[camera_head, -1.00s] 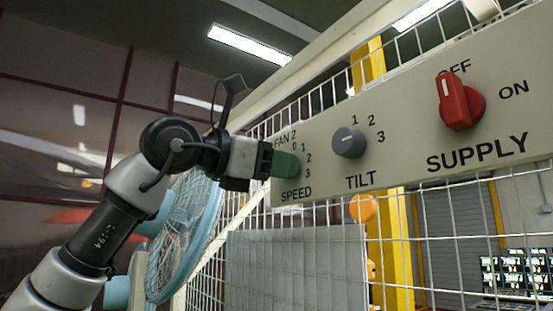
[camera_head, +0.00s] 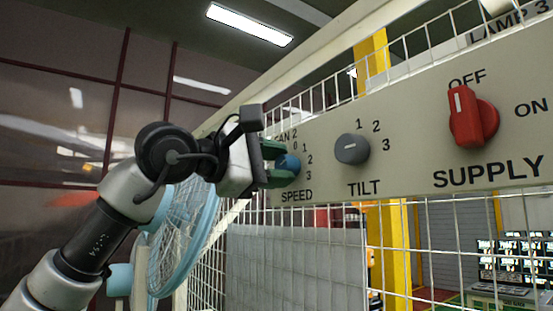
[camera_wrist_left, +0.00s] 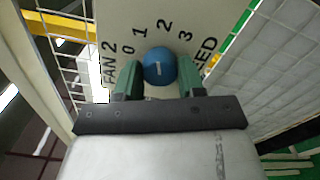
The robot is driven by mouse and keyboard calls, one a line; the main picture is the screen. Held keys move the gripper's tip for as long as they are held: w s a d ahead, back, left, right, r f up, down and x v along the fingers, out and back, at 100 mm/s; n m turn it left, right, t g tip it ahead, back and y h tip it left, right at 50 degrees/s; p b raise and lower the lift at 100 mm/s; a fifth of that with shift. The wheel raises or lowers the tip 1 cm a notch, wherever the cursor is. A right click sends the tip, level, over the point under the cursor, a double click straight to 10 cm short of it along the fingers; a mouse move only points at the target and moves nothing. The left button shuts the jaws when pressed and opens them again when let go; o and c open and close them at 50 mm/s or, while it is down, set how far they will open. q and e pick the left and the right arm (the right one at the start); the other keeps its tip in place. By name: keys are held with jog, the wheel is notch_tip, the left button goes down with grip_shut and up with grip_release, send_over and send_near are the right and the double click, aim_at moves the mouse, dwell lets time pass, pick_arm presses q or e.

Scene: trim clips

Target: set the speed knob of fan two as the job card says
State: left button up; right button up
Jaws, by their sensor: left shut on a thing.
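The blue speed knob (camera_head: 288,164) of fan two sits at the left end of the beige panel, above the word SPEED, with a scale of 0 to 3. It also shows in the left wrist view (camera_wrist_left: 159,66), with a short white mark whose setting I cannot tell for sure. My left gripper (camera_head: 275,163) is at the panel with its green fingers on both sides of the knob, shut on it; the fingers show in the left wrist view (camera_wrist_left: 158,82) too. My right gripper is out of view. No job card is readable here.
A grey TILT knob (camera_head: 351,148) is just right of the speed knob. A red SUPPLY knob (camera_head: 473,121) stands out further right.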

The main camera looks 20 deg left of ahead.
pick_arm(q)
jog(key=shift+m+p, duration=0.3)
jog(key=shift+m, duration=0.7)
jog(key=shift+f, duration=0.1)
jog(key=o, duration=0.9)
jog(key=shift+s, duration=0.1)
jog(key=shift+a, duration=0.1)
jog(key=shift+s+a+b, duration=0.2)
jog(key=shift+s+b, duration=0.1)
jog(key=shift+b, duration=0.05)
jog(key=b+v, duration=0.3)
jog(key=v, duration=0.7)
jog(key=shift+b, duration=0.3)
